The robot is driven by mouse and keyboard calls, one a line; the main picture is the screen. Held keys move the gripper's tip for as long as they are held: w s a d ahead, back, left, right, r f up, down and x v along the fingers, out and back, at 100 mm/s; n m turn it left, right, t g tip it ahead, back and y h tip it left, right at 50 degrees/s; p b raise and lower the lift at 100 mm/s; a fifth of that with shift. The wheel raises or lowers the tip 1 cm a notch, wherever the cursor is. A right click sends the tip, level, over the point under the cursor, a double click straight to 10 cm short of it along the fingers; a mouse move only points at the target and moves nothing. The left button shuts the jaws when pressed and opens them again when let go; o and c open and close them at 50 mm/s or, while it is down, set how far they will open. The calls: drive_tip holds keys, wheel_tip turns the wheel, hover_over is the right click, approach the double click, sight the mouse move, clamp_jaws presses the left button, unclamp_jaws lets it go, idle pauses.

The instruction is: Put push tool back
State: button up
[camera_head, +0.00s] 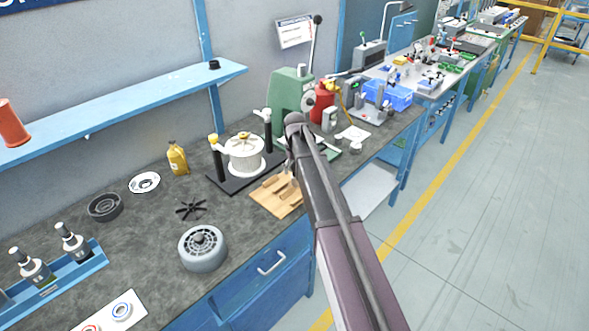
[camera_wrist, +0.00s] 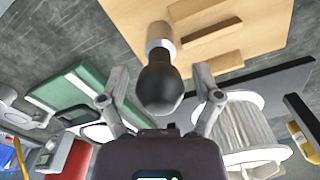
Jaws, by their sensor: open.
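The push tool, with a black rounded knob (camera_wrist: 158,85) and a pale collar, shows in the wrist view between the two fingers of my gripper (camera_wrist: 160,72). My gripper is open, with a finger on each side of the knob and visible gaps to both. The tool's collar end is at the edge of the light wooden holder (camera_wrist: 265,22); I cannot tell whether it is seated in it. In the head view the wooden holder (camera_head: 268,201) lies near the bench's front edge, and my arm hides most of the gripper and tool.
A white-wound cylinder on a black base (camera_head: 217,182) stands left of the holder. A green press (camera_head: 288,92) stands behind. A grey round housing (camera_head: 203,248), a black fan (camera_head: 191,208) and a yellow bottle (camera_head: 177,158) are on the bench (camera_head: 150,235).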

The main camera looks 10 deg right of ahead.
drive_tip(key=shift+r+p, duration=5.65)
drive_tip(key=shift+r, duration=0.15)
drive_tip(key=s+m, duration=0.2)
drive_tip(key=s, duration=2.7)
drive_tip(key=shift+s+m, duration=0.25)
drive_tip(key=shift+m, duration=0.05)
